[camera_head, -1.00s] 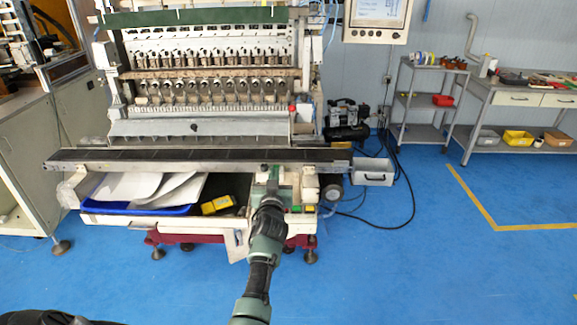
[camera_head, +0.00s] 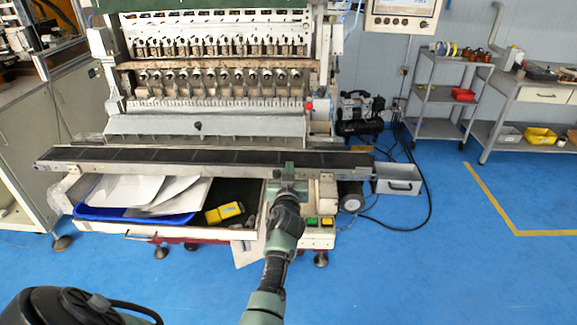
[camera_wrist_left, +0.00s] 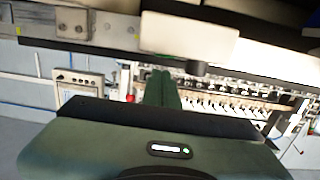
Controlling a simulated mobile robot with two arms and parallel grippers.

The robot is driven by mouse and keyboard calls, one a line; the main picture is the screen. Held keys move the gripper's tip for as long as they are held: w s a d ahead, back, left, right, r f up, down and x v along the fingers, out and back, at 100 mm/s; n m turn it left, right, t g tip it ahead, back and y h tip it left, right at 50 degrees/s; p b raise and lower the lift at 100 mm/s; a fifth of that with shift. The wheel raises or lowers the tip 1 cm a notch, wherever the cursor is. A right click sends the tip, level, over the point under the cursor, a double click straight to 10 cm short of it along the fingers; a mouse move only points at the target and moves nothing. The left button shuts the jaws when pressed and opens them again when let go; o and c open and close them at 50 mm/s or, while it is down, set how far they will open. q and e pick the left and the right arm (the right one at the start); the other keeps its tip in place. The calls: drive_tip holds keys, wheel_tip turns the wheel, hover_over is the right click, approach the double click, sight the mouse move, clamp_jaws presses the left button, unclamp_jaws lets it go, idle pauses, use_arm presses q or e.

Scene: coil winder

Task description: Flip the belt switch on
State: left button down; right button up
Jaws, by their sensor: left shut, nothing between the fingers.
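The conveyor belt (camera_head: 225,157) runs along the front of the coil winder (camera_head: 215,75). My left gripper (camera_head: 288,171) is at the front edge near the belt's right end, shut and empty. In the left wrist view its green fingers (camera_wrist_left: 163,88) are together, just below a pale block (camera_wrist_left: 188,37) with a small dark piece (camera_wrist_left: 196,69) under it. I cannot tell whether this is the belt switch or whether the fingers touch it. No switch can be made out for sure in the head view; my gripper hides part of that area. My right gripper is not in view.
An open drawer (camera_head: 130,229) holds a blue tray (camera_head: 95,213) with papers and a yellow item (camera_head: 224,212).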

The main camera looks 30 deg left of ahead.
use_arm(q)
drive_tip(key=shift+f, duration=0.65)
drive_tip(key=shift+s+d+b, duration=0.15)
drive_tip(key=shift+d+b, duration=0.05)
drive_tip(key=shift+b, duration=0.15)
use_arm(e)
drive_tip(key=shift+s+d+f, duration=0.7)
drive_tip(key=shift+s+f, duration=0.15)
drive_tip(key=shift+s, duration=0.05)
